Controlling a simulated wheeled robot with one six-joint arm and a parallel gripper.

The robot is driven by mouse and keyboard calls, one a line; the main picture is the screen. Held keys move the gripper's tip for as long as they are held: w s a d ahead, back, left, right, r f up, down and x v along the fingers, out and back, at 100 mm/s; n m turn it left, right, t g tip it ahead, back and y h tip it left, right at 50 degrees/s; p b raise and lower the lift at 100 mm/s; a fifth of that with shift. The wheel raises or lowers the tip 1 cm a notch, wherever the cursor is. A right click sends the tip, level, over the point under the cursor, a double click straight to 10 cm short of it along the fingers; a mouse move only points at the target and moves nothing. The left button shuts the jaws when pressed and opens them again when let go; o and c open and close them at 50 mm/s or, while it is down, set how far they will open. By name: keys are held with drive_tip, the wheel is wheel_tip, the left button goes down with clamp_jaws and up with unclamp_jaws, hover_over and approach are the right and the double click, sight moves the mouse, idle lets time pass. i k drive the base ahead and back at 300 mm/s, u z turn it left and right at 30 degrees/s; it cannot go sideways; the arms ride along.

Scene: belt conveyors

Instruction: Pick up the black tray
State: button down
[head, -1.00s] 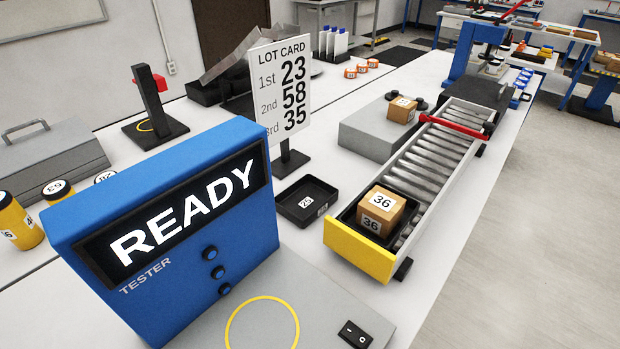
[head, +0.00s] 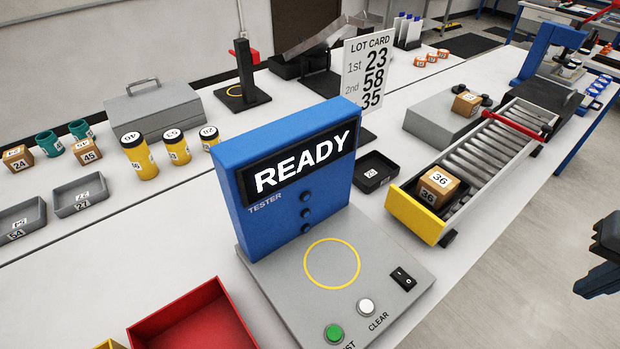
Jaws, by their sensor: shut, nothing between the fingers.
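A small black tray (head: 373,178) with a white number label lies on the white table, between the blue tester and the roller conveyor. It looks empty, and its left end is partly hidden by the tester. Another black tray (head: 459,201) is at the yellow near end of the conveyor and holds a cardboard box (head: 437,183) marked 36. My gripper (head: 585,288) shows at the right edge, cut off by the frame, over the floor. It is shut, with nothing held, and well apart from both trays.
The blue tester (head: 285,170) reads READY and stands in front of the loose tray. The lot card (head: 368,70) stands behind it. A grey block (head: 440,125) with a box is beyond. A red bin (head: 195,325) is at the front. Free floor lies right of the table.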

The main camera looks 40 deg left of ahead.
sight(373, 169)
drive_tip(key=u, duration=2.35)
drive_tip(key=k, duration=0.35)
drive_tip(key=z, duration=0.85)
